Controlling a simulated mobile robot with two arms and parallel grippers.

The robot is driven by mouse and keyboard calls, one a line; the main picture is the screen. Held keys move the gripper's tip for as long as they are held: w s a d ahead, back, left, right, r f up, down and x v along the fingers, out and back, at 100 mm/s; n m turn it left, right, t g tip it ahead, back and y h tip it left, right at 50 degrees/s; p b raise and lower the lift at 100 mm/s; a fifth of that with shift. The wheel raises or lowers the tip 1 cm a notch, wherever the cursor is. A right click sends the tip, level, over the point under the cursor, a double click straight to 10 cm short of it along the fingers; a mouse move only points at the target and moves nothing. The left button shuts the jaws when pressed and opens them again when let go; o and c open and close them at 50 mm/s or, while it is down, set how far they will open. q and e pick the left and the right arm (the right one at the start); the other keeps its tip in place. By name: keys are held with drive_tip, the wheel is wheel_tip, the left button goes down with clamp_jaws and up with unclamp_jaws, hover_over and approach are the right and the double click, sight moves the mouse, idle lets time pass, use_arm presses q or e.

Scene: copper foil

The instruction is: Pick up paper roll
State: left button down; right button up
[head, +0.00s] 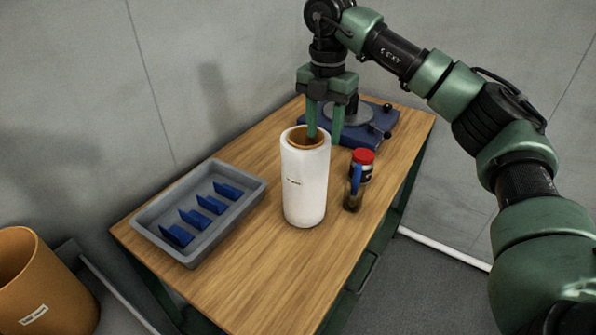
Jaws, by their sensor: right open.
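The white paper roll (304,188) stands upright on the wooden table, with a brown core ring at its top. My right gripper (325,138) points down at the roll's top from the far side. Its two green fingers are apart. The left finger overlaps the roll's top opening in the picture, and the right finger shows just right of the roll's rim. I cannot tell whether either finger touches the roll. Nothing is held between the fingers. My left gripper is not in view.
A grey tray (258,187) with several blue pieces lies left of the roll. A red-lidded jar (362,160) and a small blue-handled item (354,190) stand close on its right. A blue device (376,118) sits behind. An orange bin (40,285) stands left of the table (262,290), whose front is clear.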

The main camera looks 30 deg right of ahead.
sight(325, 143)
drive_tip(key=shift+w, duration=0.3)
drive_tip(key=shift+f, duration=0.35)
drive_tip(key=f, duration=0.1)
drive_tip(key=f+p, duration=0.2)
drive_tip(key=shift+s+d+f, duration=0.25)
drive_tip(key=shift+s+f, duration=0.1)
drive_tip(key=shift+s, duration=0.05)
wheel_tip(325, 143, down, 2)
drive_tip(key=shift+w+f+p, duration=0.15)
drive_tip(key=shift+f+p, duration=0.05)
drive_tip(key=shift+p, duration=0.2)
drive_tip(key=shift+f, duration=0.3)
clamp_jaws()
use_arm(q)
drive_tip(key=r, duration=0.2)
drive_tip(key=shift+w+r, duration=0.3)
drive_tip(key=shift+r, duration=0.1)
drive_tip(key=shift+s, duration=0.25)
